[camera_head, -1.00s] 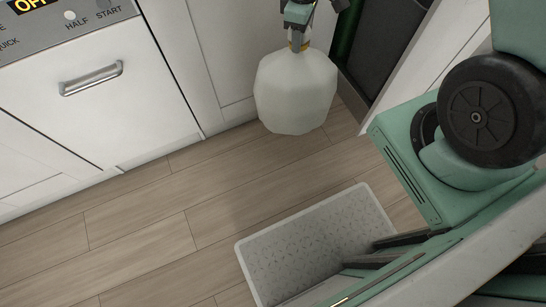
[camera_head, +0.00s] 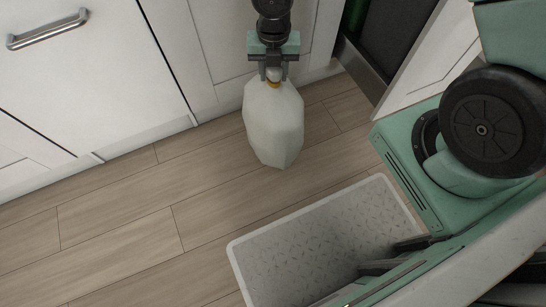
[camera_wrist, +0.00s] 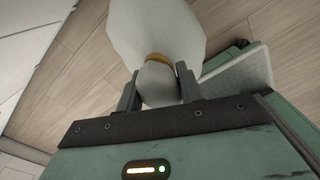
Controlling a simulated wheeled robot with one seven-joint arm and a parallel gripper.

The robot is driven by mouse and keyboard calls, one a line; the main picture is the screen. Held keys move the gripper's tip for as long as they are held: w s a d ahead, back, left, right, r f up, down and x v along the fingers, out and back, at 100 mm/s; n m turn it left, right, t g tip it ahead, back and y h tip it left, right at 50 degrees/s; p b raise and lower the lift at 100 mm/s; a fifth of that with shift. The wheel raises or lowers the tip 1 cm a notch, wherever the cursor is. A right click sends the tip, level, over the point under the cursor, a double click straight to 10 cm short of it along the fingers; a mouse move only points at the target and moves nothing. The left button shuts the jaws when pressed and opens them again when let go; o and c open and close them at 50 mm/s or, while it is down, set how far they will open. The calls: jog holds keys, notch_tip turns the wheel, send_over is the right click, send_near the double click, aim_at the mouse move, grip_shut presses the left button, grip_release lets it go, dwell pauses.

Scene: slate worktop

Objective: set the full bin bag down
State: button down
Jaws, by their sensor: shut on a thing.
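The full bin bag (camera_head: 273,125) is a pale, faceted white sack with a yellow-orange tie at its neck. It hangs in front of the white cabinets in the head view. My gripper (camera_head: 273,70) is shut on the knotted neck above the tie. In the wrist view the bag (camera_wrist: 155,28) extends away from my gripper (camera_wrist: 158,88), with the neck between the two fingers. The bag hides part of the floor behind it. I cannot tell whether its lower end touches the floor.
A light grey speckled tray (camera_head: 235,262) is at the lower middle, beside my base. An open cabinet door (camera_head: 425,60) stands at the right, by a dark opening (camera_head: 385,40). A drawer with a metal handle (camera_head: 48,30) is at upper left. Wooden floor (camera_head: 130,215) is clear at left.

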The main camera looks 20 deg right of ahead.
aim_at(272, 113)
jog(key=shift+a+f, duration=0.1)
jog(key=shift+f, duration=0.3)
notch_tip(272, 113, down, 10)
jog(key=b, duration=0.6)
jog(key=shift+r, duration=0.25)
jog(key=c, duration=0.9)
grip_release()
